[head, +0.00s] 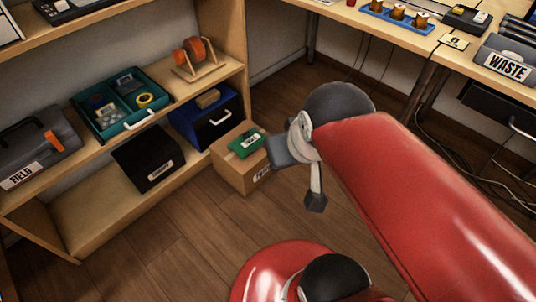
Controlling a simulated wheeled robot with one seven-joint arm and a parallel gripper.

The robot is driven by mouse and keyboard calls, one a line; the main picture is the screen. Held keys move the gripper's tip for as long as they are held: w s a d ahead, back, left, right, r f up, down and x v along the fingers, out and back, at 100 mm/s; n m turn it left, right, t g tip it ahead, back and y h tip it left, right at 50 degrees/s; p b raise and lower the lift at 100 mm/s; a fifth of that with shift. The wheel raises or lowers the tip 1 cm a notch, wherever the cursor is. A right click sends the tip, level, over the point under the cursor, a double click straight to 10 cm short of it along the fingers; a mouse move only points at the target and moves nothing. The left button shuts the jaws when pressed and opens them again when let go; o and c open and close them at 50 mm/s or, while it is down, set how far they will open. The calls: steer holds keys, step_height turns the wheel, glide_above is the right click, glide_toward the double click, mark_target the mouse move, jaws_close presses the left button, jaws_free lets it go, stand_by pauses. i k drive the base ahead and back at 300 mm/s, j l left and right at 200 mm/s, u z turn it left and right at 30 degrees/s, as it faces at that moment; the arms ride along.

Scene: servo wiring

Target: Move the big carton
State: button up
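The big carton (231,177) is a brown cardboard box on the wooden floor, against the right end of the shelf. A green labelled case (246,143) lies on its top. A label on the carton's right-hand side is partly hidden by my gripper. My gripper (296,181) is in front of and to the right of the carton in the picture. Its two dark fingers are spread apart with nothing between them. One finger overlaps the carton's right edge in view; I cannot tell whether they touch.
The wooden shelf (105,205) holds a black bin (146,160), a blue-black box (205,119), a teal tray (112,124) and a grey FIELD toolbox (38,150). A desk with a WASTE bin (505,66) stands right, with cables hanging below. Floor in front of the carton is clear.

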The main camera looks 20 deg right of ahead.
mark_target(246, 175)
steer(key=i+j+z, duration=0.95)
steer(key=i+j, duration=0.05)
steer(key=i, duration=0.05)
